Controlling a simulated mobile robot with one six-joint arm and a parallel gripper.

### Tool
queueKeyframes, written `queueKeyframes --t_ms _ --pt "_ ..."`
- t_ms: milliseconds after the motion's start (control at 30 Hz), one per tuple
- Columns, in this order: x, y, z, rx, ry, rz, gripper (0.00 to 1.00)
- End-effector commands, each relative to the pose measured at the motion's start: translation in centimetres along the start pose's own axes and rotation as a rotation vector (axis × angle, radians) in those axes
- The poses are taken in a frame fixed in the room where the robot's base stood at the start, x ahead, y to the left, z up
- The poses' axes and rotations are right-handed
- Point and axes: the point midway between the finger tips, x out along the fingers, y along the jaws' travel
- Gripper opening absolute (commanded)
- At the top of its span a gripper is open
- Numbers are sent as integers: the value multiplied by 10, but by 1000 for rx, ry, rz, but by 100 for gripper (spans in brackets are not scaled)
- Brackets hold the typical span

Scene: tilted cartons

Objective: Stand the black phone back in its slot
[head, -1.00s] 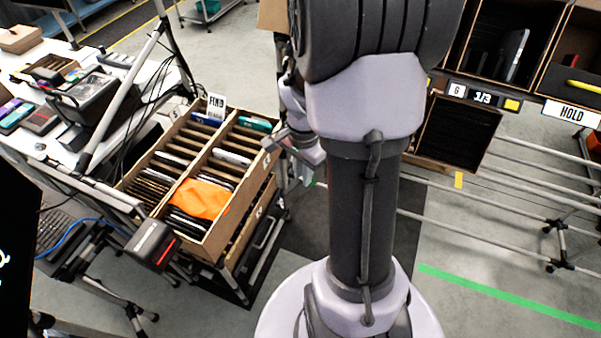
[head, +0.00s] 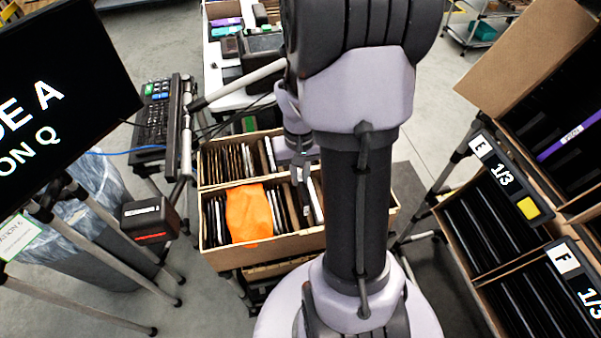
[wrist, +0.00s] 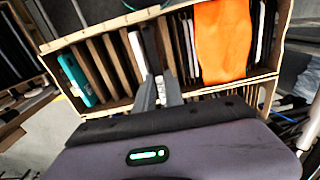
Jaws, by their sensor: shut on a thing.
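My gripper (wrist: 160,92) points down into a wooden carton (wrist: 110,113) of upright slots in the wrist view. Its two fingers are close together, shut on a thin dark thing (wrist: 154,52) that appears to be the black phone. The phone stands edge-on among dividers, mostly hidden by the fingers. I cannot tell whether it is fully seated. A white-edged device (wrist: 136,45) stands just left of the fingers. In the head view my gripper (head: 300,172) is over the right part of the carton (head: 262,244), partly hidden by my arm.
An orange cloth (head: 248,213) lies over devices in the carton. A teal device (wrist: 74,78) stands at the carton's left end in the wrist view. Tilted cartons on a rack (head: 478,222) stand at the right. A monitor (head: 45,90) and a bin (head: 100,240) are at the left.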

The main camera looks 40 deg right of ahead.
Motion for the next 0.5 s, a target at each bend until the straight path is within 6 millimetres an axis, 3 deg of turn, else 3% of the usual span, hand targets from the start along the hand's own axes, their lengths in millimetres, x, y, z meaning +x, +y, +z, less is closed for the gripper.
queueKeyframes --t_ms 267,500 --pt "9 0 0 -15 0 0 0" --pt "31 0 0 -13 -1 0 0"
